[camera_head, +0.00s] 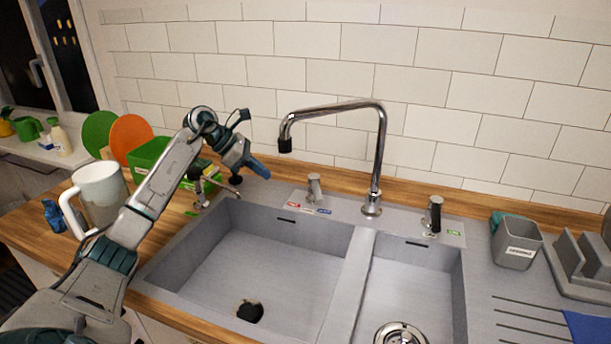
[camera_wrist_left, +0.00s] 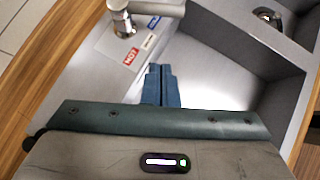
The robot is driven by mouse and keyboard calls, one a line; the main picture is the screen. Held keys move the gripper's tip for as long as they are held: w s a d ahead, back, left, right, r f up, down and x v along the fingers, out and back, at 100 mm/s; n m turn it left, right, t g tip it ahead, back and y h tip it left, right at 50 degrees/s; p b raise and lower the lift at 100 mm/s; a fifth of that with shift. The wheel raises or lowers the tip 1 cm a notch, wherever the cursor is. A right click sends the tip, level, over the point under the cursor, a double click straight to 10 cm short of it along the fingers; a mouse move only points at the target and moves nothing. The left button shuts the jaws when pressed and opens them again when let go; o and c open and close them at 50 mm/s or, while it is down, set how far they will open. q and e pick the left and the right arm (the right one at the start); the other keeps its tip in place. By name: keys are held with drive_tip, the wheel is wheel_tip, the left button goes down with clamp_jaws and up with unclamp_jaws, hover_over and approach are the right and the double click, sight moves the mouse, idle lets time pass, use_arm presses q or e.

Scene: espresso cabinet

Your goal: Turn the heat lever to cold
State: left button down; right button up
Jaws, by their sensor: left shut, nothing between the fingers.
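The heat lever (camera_head: 314,187) is a small metal lever on the sink's back ledge, left of the tall faucet. A red label (camera_head: 293,205) and a blue label (camera_head: 323,211) lie in front of it. In the left wrist view the lever (camera_wrist_left: 122,22) is at the top, with a red HOT label (camera_wrist_left: 131,57) and a blue label (camera_wrist_left: 153,22) beside it. My left gripper (camera_head: 262,171) is shut and empty, above the ledge, left of the lever and apart from it. Its blue fingers (camera_wrist_left: 160,72) are together in the wrist view. My right gripper is out of view.
The tall chrome faucet (camera_head: 380,150) arches over the double sink (camera_head: 361,280). A small tap (camera_head: 203,190) stands under my left arm. A dark-handled lever (camera_head: 433,214) is at right. A white mug (camera_head: 101,195) and green rack (camera_head: 150,157) stand left; a grey cup (camera_head: 516,245) stands right.

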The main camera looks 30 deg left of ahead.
sight(316, 189)
use_arm(q)
drive_tip(key=w+d+r+p+x, duration=0.1)
drive_tip(key=p+x, duration=0.4)
drive_tip(key=x, duration=0.7)
drive_tip(key=shift+d+r+p, duration=0.25)
drive_tip(key=shift+d+p, duration=0.15)
drive_tip(key=shift+d, duration=0.2)
